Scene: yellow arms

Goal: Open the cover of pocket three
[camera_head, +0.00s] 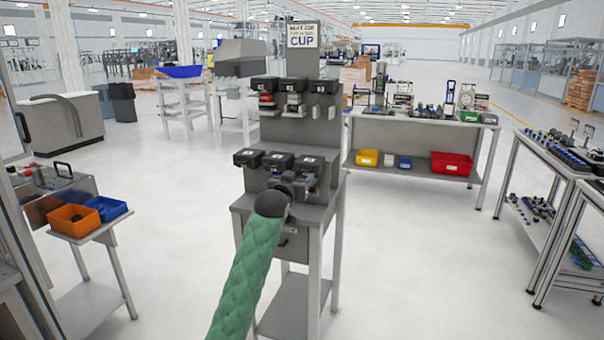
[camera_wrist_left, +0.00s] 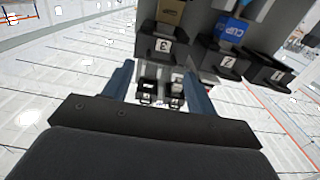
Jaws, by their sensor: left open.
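A grey station (camera_head: 284,130) stands ahead, topped by a sign reading CUP. It has an upper row of black boxes (camera_head: 295,84) and a lower row (camera_head: 278,161); their numbers are too small to read in the head view. In the left wrist view, a black pocket marked 3 (camera_wrist_left: 165,46) holds a brown item, with pockets marked 2 (camera_wrist_left: 218,58) and 1 (camera_wrist_left: 270,75) to its right. My left gripper (camera_head: 305,182) is at the lower row. Its blue fingers (camera_wrist_left: 157,72) are apart and empty, just below pocket 3 in the picture. I cannot tell a cover's state. My right gripper is not in view.
Smaller black boxes (camera_wrist_left: 150,92) show between the fingers. A side table holds an orange bin (camera_head: 74,219) and a blue bin (camera_head: 108,208). A bench (camera_head: 410,125) stands behind to the right. The floor around the station is clear.

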